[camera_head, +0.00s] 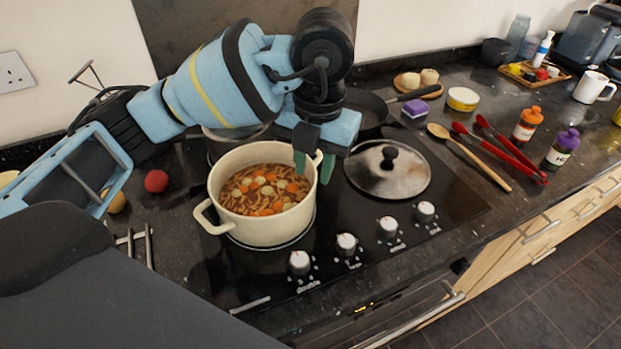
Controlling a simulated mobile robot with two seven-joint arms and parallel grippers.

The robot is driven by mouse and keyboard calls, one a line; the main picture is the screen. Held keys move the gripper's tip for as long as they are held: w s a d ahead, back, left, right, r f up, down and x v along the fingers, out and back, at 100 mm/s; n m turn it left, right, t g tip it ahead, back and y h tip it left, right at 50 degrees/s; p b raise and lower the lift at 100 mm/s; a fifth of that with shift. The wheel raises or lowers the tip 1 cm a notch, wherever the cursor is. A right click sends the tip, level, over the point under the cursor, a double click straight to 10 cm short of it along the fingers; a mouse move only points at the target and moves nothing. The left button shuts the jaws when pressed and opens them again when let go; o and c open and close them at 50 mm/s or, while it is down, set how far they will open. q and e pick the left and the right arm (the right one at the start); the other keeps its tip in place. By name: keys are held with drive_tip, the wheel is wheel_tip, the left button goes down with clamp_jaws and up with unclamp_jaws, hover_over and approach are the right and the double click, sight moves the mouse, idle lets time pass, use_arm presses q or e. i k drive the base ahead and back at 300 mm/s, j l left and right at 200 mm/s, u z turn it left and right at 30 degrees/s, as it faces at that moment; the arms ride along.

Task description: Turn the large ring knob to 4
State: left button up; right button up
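Four white knobs stand in a row along the hob's front edge. The second from the left, the large ring knob (346,244), has a small printed label that seems to read "large". The leftmost knob (300,262) seems to be labelled "double". The exact pointer settings are too small to read. My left gripper (314,168) hangs over the right rim of the soup pot, behind and above the knobs. My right gripper is out of view.
A cream pot (265,228) of soup stands on the hob's front left, close behind the knobs. A steel lid (388,174) lies to its right, and a dark pan (368,108) is behind. Wooden spoon (470,158) and red tongs (500,150) lie further right. The space before the knobs is clear.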

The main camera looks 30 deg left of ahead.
sight(345, 243)
drive_tip(key=k, duration=1)
